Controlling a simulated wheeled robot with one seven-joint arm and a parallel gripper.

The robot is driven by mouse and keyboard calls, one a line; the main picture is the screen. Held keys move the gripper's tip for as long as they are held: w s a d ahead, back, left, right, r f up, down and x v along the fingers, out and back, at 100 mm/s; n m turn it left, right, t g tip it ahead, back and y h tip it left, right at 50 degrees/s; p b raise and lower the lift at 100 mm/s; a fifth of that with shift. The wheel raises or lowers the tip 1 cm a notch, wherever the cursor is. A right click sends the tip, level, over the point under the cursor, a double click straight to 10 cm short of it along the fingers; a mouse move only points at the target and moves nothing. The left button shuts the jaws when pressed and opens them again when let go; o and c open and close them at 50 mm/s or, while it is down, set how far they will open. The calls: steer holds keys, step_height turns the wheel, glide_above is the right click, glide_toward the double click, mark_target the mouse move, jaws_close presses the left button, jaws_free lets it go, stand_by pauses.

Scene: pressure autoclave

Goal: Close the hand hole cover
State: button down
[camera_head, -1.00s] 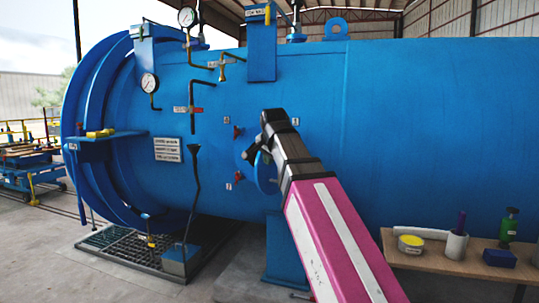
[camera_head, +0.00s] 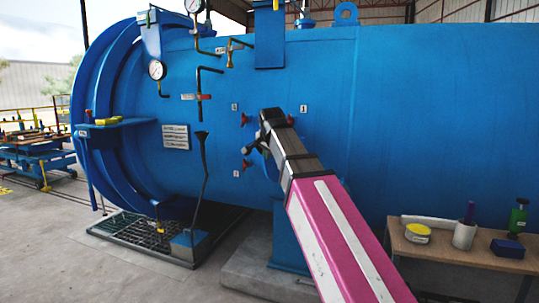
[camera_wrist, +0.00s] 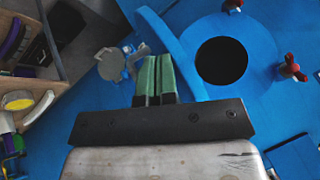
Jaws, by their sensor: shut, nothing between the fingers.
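The blue hand hole cover (camera_wrist: 172,45) stands swung open from the vessel wall, seen nearly edge-on in the wrist view. The dark round hand hole (camera_wrist: 221,60) is uncovered to its right. My gripper (camera_wrist: 156,72) has its green fingers shut and empty, in front of the cover's edge and left of the hole; I cannot tell whether they touch the cover. A grey round fitting (camera_wrist: 112,65) shows left of the fingers. In the head view, the cover (camera_head: 269,160) is mostly hidden behind my arm.
Red wing nuts (camera_wrist: 291,68) surround the hole; another (camera_head: 247,164) shows in the head view. The blue vessel (camera_head: 430,130) fills the background. Floor is open at the left.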

steer(key=w+a+m+h, duration=0.4)
steer(key=w+a+m, duration=0.3)
steer(key=w+a, duration=0.55)
steer(key=w+a+m+g+h, duration=0.1)
steer(key=w+a+m, duration=0.1)
steer(key=w, duration=1.5)
steer(key=shift+w+g, duration=0.3)
steer(key=shift+w, duration=0.05)
